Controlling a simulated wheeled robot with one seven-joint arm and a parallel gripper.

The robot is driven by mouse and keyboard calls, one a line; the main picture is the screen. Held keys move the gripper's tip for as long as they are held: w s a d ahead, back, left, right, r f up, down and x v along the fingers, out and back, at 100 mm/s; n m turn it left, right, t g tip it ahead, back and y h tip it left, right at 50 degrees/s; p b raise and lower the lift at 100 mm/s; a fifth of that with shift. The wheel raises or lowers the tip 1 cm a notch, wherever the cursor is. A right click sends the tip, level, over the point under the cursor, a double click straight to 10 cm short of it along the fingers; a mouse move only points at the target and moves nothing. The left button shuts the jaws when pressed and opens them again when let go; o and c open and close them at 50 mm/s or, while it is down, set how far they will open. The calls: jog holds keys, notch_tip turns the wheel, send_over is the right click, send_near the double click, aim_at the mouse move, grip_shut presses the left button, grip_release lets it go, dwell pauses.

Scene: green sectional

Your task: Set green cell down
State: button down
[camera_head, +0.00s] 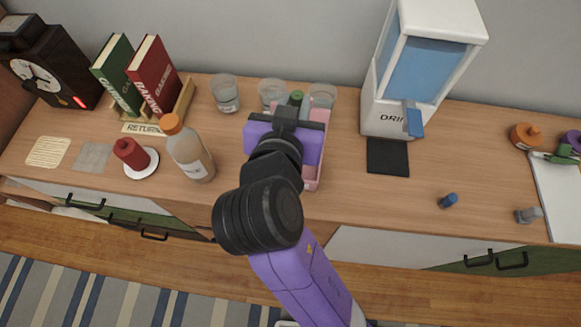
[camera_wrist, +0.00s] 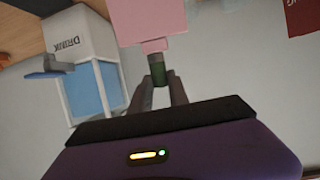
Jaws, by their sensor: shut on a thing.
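The green cell (camera_wrist: 159,76) is a small dark green cylinder between the fingertips of my gripper (camera_wrist: 160,82), which is shut on it. In the head view the green cell (camera_head: 296,98) shows just past my gripper's dark wrist. A pink container (camera_head: 311,184) lies partly under my gripper, much of it hidden. In the wrist view the pink container (camera_wrist: 160,22) is right beside the cell; whether they touch I cannot tell. A blue cell (camera_head: 449,200) and a grey cell (camera_head: 528,215) lie on the counter to the right.
Clear glasses (camera_head: 225,95) stand behind my gripper. A bottle with an orange cap (camera_head: 190,150) is at its left. A drink dispenser (camera_head: 415,70) with a black mat (camera_head: 388,156) is at its right. The wooden counter (camera_head: 400,210) is mostly bare at front right.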

notch_tip(320, 180, down, 19)
jog(key=shift+f, duration=0.1)
dwell(0.3)
jog(key=shift+f, duration=0.1)
jog(key=c, duration=1.3)
grip_release()
jog(key=shift+o, duration=0.2)
jog(key=shift+r, duration=0.3)
jog(key=d+b+v, duration=0.1)
jog(key=v, duration=1)
jog(key=shift+s+a+r, duration=0.15)
jog(key=shift+s+a, duration=0.25)
jog(key=shift+a, duration=0.1)
